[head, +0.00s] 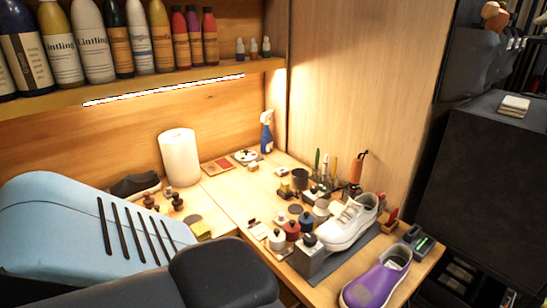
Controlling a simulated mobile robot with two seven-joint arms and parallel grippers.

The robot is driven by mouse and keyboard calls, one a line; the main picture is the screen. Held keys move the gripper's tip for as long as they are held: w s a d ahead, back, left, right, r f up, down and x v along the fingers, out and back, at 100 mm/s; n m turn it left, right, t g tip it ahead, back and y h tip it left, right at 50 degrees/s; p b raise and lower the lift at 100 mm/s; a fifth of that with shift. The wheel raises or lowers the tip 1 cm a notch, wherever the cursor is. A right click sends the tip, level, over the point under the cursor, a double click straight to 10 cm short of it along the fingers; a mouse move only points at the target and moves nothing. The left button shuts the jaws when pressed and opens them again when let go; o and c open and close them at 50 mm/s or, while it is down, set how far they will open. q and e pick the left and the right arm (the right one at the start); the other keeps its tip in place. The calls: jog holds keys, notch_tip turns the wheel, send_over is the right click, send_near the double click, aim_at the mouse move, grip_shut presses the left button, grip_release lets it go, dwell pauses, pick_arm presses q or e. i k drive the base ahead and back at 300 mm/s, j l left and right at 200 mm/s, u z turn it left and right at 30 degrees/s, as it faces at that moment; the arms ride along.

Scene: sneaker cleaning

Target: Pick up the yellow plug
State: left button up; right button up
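A small yellow block-like thing (201,229) lies on the table just beyond my light blue and black arm, which fills the lower left of the head view. It may be the yellow plug, but it is too small to be sure. A smaller yellow piece (285,189) sits among dark items near the table's middle. No gripper fingers show in this view, so I see neither gripper.
Several small jars, including a red one (292,230), crowd the table. A white roll (179,158) and blue spray bottle (267,133) stand behind.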

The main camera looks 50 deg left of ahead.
aim_at(285, 183)
jog(key=k+j, duration=0.65)
jog(key=j, duration=0.2)
